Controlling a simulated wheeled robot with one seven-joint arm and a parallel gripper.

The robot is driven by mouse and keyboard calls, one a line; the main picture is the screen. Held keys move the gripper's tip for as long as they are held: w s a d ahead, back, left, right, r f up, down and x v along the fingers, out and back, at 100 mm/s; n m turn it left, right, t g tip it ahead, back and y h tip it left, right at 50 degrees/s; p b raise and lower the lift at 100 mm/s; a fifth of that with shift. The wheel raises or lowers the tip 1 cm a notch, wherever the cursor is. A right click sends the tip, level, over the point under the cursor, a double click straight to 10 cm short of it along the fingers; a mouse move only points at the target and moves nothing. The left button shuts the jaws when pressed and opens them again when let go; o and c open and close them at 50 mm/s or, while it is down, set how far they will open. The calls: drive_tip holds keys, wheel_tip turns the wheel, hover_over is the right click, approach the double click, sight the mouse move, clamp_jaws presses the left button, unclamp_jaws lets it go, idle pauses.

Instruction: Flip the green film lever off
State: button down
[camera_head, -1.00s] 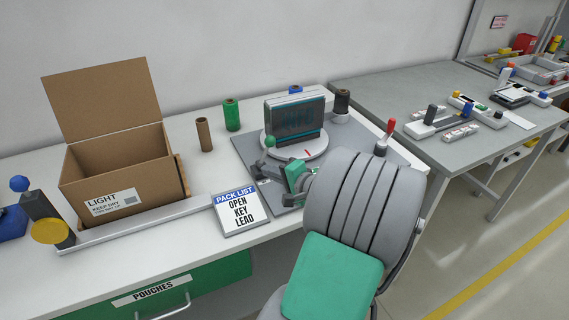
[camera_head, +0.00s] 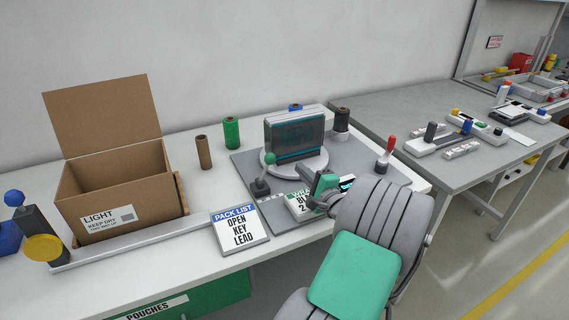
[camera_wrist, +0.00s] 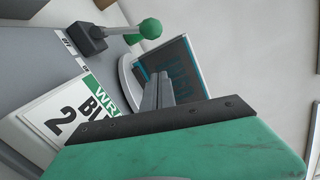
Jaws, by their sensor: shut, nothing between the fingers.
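The green-knobbed lever (camera_head: 270,158) stands on a dark base on the grey mat, left of the round turntable. Its stick leans slightly right in the head view. In the wrist view the green knob (camera_wrist: 150,28) and stick are clear, with small labels beside the base; one seems to read OFF. My gripper (camera_head: 328,184) is right of and nearer than the lever, apart from it, above a white sign. In the wrist view its fingers (camera_wrist: 160,90) are together and empty, pointing toward the turntable. My arm hides part of the sign and mat.
A boxed item in film (camera_head: 295,135) stands on the turntable (camera_head: 268,160). The sign (camera_head: 300,207) lies in front. A red-knobbed lever (camera_head: 386,152) is at the right. The pack list card (camera_head: 240,238) and open carton (camera_head: 125,195) are left. Several film spools stand behind.

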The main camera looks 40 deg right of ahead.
sight(266, 169)
drive_tip(key=w+a, duration=0.1)
drive_tip(key=w, duration=0.2)
drive_tip(key=w+a+r+p, duration=0.1)
drive_tip(key=w, duration=0.1)
drive_tip(key=shift+a, duration=0.35)
drive_tip(key=shift+s+r, duration=0.1)
